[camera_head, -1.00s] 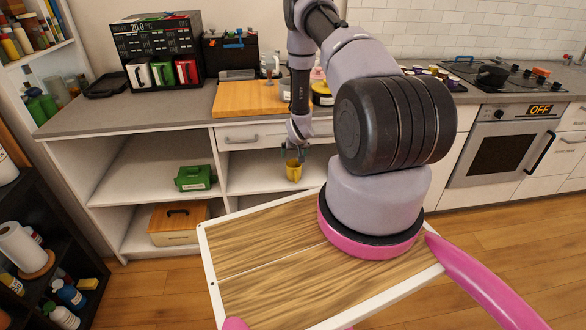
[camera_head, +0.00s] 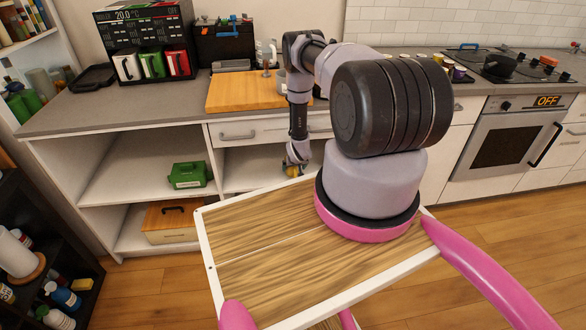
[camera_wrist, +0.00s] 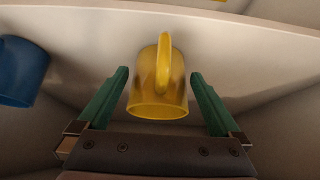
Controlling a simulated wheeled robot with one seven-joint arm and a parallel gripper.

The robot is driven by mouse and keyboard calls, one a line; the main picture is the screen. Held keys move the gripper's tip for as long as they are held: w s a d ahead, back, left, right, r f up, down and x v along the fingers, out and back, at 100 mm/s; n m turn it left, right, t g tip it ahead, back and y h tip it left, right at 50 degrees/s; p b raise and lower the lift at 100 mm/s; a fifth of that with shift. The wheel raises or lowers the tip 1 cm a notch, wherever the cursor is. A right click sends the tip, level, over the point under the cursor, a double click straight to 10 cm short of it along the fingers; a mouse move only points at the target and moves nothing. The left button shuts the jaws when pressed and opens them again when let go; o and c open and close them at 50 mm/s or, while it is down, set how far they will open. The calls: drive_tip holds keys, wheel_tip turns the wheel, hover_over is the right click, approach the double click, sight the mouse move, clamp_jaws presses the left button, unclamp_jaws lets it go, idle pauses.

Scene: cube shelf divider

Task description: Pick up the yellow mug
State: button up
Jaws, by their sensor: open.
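The yellow mug (camera_wrist: 158,90) is between the two green fingers of my gripper (camera_wrist: 159,85) in the wrist view. Its rounded handle points up in that picture, and its rim faces my gripper. The fingers are open, with a gap on each side of the mug. In the head view, my gripper (camera_head: 295,168) is at the open shelf below the counter drawer. Only a small part of the mug (camera_head: 290,170) shows there; my gripper hides most of it.
A blue mug (camera_wrist: 22,72) stands on the left in the wrist view. A green box (camera_head: 190,174) sits on the shelf to the left, separated by a divider (camera_head: 216,155). The counter (camera_head: 120,105) and drawer (camera_head: 250,131) are above.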

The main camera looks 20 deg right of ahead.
drive_tip(key=x, duration=0.3)
drive_tip(key=shift+w+f, duration=0.1)
drive_tip(key=shift+f, duration=0.15)
drive_tip(key=c, duration=1.3)
drive_tip(key=shift+c, duration=0.3)
drive_tip(key=shift+r, duration=0.1)
drive_tip(key=shift+r, duration=0.5)
drive_tip(key=shift+s+a+r, duration=0.1)
drive_tip(key=shift+s+r, duration=0.1)
drive_tip(key=shift+r, duration=0.4)
drive_tip(key=shift+s+r, duration=0.2)
drive_tip(key=shift+r, duration=0.4)
drive_tip(key=s+a, duration=0.2)
drive_tip(key=s, duration=0.6)
drive_tip(key=s+a, duration=0.2)
drive_tip(key=s, duration=0.6)
drive_tip(key=shift+s+a, duration=0.25)
drive_tip(key=shift+a, duration=0.15)
